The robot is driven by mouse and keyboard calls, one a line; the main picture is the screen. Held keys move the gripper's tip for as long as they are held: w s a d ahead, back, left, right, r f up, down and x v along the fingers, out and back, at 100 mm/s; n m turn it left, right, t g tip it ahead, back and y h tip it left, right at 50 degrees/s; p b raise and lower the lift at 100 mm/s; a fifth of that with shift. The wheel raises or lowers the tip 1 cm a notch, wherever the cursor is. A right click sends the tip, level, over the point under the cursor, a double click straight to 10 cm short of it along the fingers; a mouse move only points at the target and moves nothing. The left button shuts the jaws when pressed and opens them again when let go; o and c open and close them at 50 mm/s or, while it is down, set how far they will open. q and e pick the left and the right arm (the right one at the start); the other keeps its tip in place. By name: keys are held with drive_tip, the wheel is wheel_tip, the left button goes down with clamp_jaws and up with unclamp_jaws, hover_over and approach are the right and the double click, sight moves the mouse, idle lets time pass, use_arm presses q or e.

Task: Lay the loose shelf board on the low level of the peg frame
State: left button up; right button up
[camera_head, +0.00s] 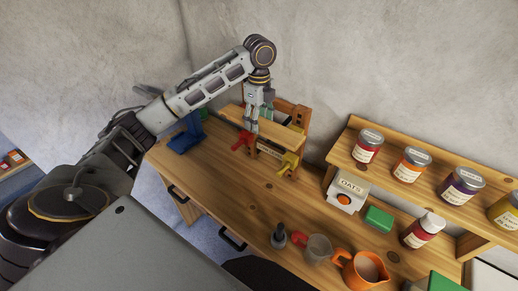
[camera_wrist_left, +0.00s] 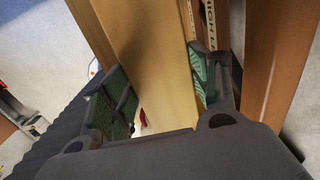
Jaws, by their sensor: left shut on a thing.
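The loose shelf board (camera_head: 283,134) is a pale wooden plank at the peg frame, near the back of the workbench. The peg frame (camera_head: 301,117) is reddish-brown wood with upright posts; the board hides much of it. My left gripper (camera_head: 251,121) reaches down from above and is shut on the board. In the left wrist view, the board (camera_wrist_left: 150,60) runs between the green finger pads of the gripper (camera_wrist_left: 159,82). A brown frame post (camera_wrist_left: 268,60) stands just to the right. I cannot tell whether the board touches its supports. My right gripper is not in view.
A red clamp (camera_head: 242,141) and yellow clamp (camera_head: 288,164) are in front of the board. A blue object (camera_head: 188,136) stands left. Cans, a white box (camera_head: 346,192), an orange jug (camera_head: 362,270) and a wall shelf (camera_head: 343,147) are right. The bench's middle (camera_head: 225,180) is clear.

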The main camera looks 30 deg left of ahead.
use_arm(q)
wheel_tip(320, 180, down, 9)
drive_tip(key=p, duration=0.1)
drive_tip(key=shift+f, duration=0.15)
drive_tip(key=shift+f, duration=0.1)
idle(0.3)
drive_tip(key=shift+f+p, duration=0.55)
drive_tip(key=shift+f, duration=1.3)
drive_tip(key=shift+f, duration=0.1)
drive_tip(key=o, duration=1.1)
drive_tip(key=shift+o, duration=0.2)
drive_tip(key=shift+r+b, duration=1.1)
drive_tip(key=shift+r, duration=5)
